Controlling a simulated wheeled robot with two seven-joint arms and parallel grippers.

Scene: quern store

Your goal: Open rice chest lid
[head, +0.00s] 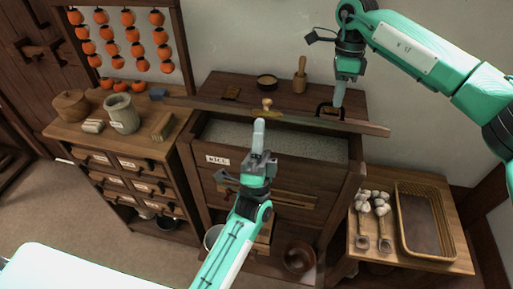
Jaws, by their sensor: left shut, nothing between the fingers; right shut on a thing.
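The rice chest (217,160) is a dark wooden cabinet with a "RICE" label on its front. Its top compartment is open to view, with pale grainy rice (290,138) inside. The lid (215,105) shows as a long, narrow board across the back of the opening, with a light wooden knob (267,103) near its middle. My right gripper (336,108) is shut on a dark handle at the lid's right part. My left gripper (259,125) is shut and empty, in front of the opening just below the knob; contact is unclear.
A bowl (267,81) and a mortar with pestle (300,78) stand behind the lid. A drawer cabinet (120,165) with jars is at left, under hanging persimmons (132,34). A side table at right holds garlic (375,200) and a basket tray (425,250).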

